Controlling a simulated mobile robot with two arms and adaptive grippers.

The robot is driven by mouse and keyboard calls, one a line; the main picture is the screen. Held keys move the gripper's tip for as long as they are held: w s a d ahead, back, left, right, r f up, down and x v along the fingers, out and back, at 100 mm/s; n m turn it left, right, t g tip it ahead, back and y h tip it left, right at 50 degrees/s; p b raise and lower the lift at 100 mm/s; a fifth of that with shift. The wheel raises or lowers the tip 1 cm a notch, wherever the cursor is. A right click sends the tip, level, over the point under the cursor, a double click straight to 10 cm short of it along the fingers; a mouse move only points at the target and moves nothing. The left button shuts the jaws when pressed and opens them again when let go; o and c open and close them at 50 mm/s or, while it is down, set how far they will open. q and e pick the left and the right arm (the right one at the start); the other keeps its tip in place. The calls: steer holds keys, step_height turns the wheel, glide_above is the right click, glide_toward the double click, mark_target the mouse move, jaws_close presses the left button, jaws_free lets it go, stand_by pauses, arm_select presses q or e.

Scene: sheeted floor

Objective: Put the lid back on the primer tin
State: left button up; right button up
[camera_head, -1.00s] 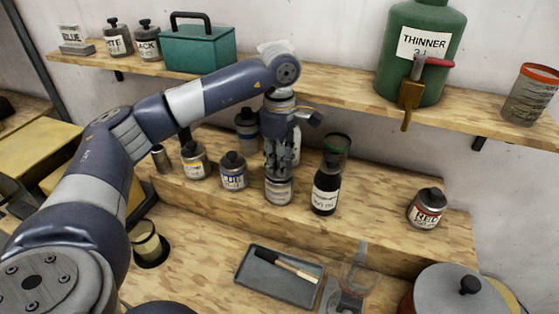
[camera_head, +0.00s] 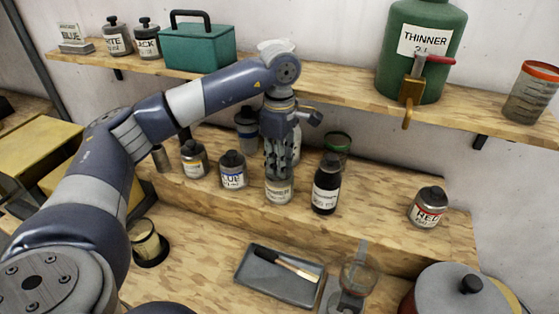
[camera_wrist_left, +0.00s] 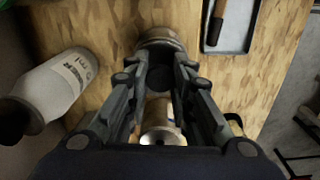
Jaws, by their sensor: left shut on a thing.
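The primer tin (camera_head: 279,191), a small pale metal tin with a partly hidden label, stands upright on the raised wooden step. My left gripper (camera_head: 278,170) points down right over it, fingers closed in. In the left wrist view, my gripper (camera_wrist_left: 160,85) has its fingers on either side of a dark round piece, which looks like the knob of the lid (camera_wrist_left: 160,76). A metal tin rim (camera_wrist_left: 160,38) shows just beyond the fingertips. The fingers hide most of the lid, and I cannot tell whether it sits flat on the tin. My right gripper is not in view.
A dark bottle (camera_head: 326,186) stands close right of the tin, the blue tin (camera_head: 233,171) close left. A red tin (camera_head: 427,207) stands farther right. A grey tray (camera_head: 262,287) with a brush lies in front. The step between bottle and red tin is clear.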

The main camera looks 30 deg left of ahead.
arm_select(q)
steer(key=o, duration=0.9)
steer(key=shift+o, duration=0.7)
steer(key=o, duration=0.4)
steer(key=shift+c, duration=0.2)
steer(key=shift+r, duration=0.1)
steer(key=shift+r+p, duration=2.3)
steer(key=shift+r, duration=1.15)
